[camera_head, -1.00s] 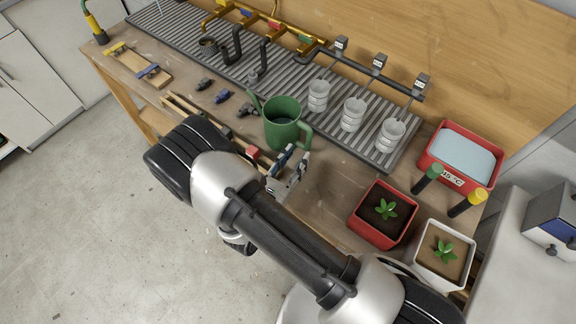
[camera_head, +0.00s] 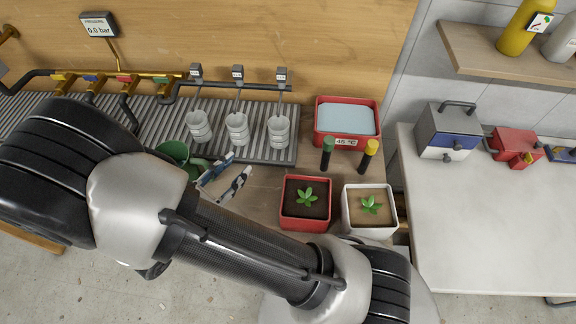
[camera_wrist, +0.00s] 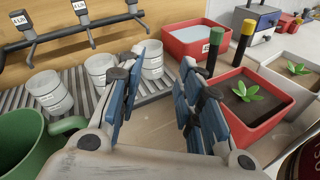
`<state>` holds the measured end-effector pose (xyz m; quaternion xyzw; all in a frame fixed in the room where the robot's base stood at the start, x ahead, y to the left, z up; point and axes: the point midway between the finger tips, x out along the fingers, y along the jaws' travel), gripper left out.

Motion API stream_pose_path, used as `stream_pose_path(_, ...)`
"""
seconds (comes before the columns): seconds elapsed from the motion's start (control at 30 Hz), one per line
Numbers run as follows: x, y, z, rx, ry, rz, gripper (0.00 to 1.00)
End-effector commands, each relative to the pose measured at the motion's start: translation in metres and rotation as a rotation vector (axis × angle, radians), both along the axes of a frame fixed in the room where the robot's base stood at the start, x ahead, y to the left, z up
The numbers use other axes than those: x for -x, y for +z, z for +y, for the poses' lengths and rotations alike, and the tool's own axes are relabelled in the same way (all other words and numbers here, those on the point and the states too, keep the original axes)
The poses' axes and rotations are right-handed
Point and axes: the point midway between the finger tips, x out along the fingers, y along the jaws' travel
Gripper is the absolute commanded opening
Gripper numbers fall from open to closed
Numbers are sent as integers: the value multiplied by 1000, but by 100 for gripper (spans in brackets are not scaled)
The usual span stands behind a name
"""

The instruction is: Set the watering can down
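The green watering can (camera_head: 173,152) stands on the wooden bench at the left in the head view, partly hidden behind my arm. In the wrist view the can (camera_wrist: 24,140) is at the lower left edge, cut off by the frame, with its handle (camera_wrist: 68,126) toward my gripper. My gripper (camera_head: 238,168) is to the right of the can. In the wrist view my gripper (camera_wrist: 168,62) has its blue-padded fingers apart with nothing held between them. The can is outside the fingers.
Three white cups (camera_head: 237,130) stand on the grey ribbed tray (camera_head: 285,155) behind. A red planter (camera_head: 304,222), a white planter (camera_head: 372,231), a red water tub (camera_head: 347,138) and two capped markers (camera_head: 326,158) are to the right. A white table (camera_head: 490,250) lies farther right.

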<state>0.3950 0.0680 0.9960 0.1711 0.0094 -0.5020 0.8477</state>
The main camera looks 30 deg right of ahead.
Motion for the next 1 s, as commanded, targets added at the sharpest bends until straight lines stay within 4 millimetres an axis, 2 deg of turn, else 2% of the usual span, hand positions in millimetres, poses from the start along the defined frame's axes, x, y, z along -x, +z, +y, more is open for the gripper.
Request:
stream_pose_path(0.03, 4, 15, -15, -63, -83, -20, 33)
stream_pose_path(0.2, 32, 50, -56, -273, -348, -74, 33)
stream_pose_path(0.4, 72, 79, -87, -541, -626, -161, 33)
stream_pose_path(0.63, 113, 105, -98, -881, -892, -300, 33)
stream_pose_path(0.8, 135, 123, -94, -1145, -1040, -433, 33)
stream_pose_path(1.0, 150, 148, -82, -1459, -1151, -618, 33)
